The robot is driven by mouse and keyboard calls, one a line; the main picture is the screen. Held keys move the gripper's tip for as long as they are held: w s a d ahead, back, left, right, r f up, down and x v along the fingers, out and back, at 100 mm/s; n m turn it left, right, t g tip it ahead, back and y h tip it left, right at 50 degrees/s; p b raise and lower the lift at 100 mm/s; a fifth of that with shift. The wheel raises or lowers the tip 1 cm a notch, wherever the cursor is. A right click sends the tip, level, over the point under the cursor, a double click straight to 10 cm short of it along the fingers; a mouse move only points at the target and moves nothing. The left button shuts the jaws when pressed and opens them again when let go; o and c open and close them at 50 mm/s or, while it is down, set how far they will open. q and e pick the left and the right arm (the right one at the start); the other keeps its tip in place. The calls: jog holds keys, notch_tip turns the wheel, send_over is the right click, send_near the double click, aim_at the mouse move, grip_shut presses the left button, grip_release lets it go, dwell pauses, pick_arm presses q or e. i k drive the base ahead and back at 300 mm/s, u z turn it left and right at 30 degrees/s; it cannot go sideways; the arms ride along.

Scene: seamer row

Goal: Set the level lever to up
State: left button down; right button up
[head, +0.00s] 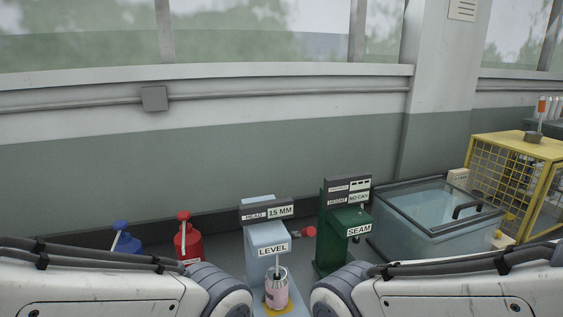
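The level station (266,238) is a light grey-blue post in the lower middle of the head view. It bears a LEVEL label (274,250) and a display (267,211) reading HEAD 15 MM. A red knob (309,231) sticks out at its right side, between it and the green station; it looks like the level lever, roughly level with the top of the LEVEL label. A clear jar with pink contents (277,291) stands at the post's foot on a yellow disc. My arms come in from both lower corners, but both grippers are out of the picture.
The green SEAM station (343,236), its display reading NO CAN, stands close on the right. A glass-lidded tank (430,222) and a yellow cage (520,180) are farther right. Blue (126,238) and red (187,238) containers stand left. A wall runs behind.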

aim_at(308, 231)
jog(key=z, duration=1.65)
jog(key=k, duration=0.8)
jog(key=u, duration=1.65)
jog(key=i, duration=0.5)
jog(key=z, duration=0.05)
